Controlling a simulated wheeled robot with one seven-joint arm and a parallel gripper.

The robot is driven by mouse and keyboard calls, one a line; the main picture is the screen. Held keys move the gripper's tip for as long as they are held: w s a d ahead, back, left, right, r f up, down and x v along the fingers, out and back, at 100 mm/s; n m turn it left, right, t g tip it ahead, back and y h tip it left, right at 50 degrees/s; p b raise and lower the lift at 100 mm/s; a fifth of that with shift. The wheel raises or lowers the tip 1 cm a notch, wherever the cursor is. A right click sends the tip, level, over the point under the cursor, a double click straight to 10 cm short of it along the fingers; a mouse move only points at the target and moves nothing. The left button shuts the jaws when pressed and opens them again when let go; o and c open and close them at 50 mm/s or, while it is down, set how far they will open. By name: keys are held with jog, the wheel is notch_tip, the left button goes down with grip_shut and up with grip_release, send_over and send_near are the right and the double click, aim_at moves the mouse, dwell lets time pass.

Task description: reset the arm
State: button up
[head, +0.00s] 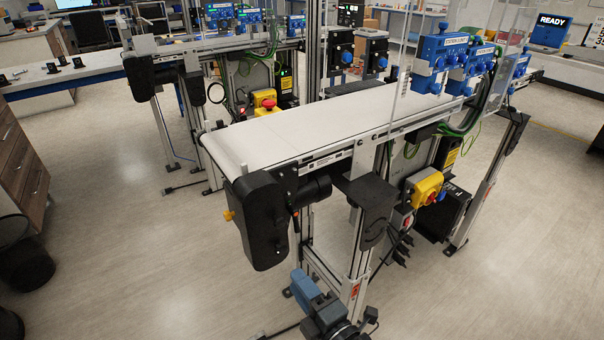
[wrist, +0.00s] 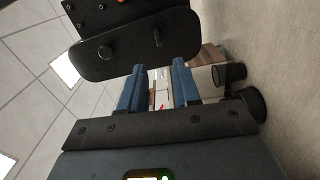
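My gripper (wrist: 158,78) shows in the wrist view with its two blue fingers apart and nothing between them. In the head view part of my arm's end (head: 306,292), blue and dark grey, is low at the bottom centre, below the near end of the white belt conveyor (head: 310,135). The fingertips are not clear there. In the wrist view, which is turned sideways, the conveyor's black end housing (wrist: 135,45) lies close beside the fingers; I cannot tell whether it touches them.
The conveyor's black motor housing (head: 257,222) and metal legs stand close to my arm. A yellow-and-red switch box (head: 425,188) hangs on the frame. A second conveyor (head: 200,45) stands behind. Wooden drawers (head: 22,165) and dark bins are at the left. Floor (head: 150,270) is open at lower left.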

jog(key=s+d+r+m+t+h, duration=0.1)
jog(key=s+d+m+h, duration=0.1)
jog(key=s+d+m, duration=0.45)
jog(key=s+d+m+h, duration=0.2)
jog(key=s+m, duration=0.1)
jog(key=s, duration=0.6)
jog(key=s+d+r+m+t+h, duration=0.15)
jog(key=s+d+m, duration=0.25)
jog(key=s, duration=0.4)
jog(key=s+d+r+m+g+h, duration=0.1)
jog(key=s+d+r+m+h, duration=0.1)
jog(key=s+d+r+m, duration=0.2)
jog(key=s+d+r+m+g+h, duration=0.1)
jog(key=s+d+r+m, duration=0.4)
jog(key=s, duration=0.6)
notch_tip(320, 180, up, 3)
jog(key=shift+s+f+m+g+h, duration=0.15)
jog(key=shift+m+g+h, duration=0.2)
jog(key=shift+m+h, duration=0.4)
jog(key=shift+o, duration=0.3)
jog(key=shift+d, duration=0.1)
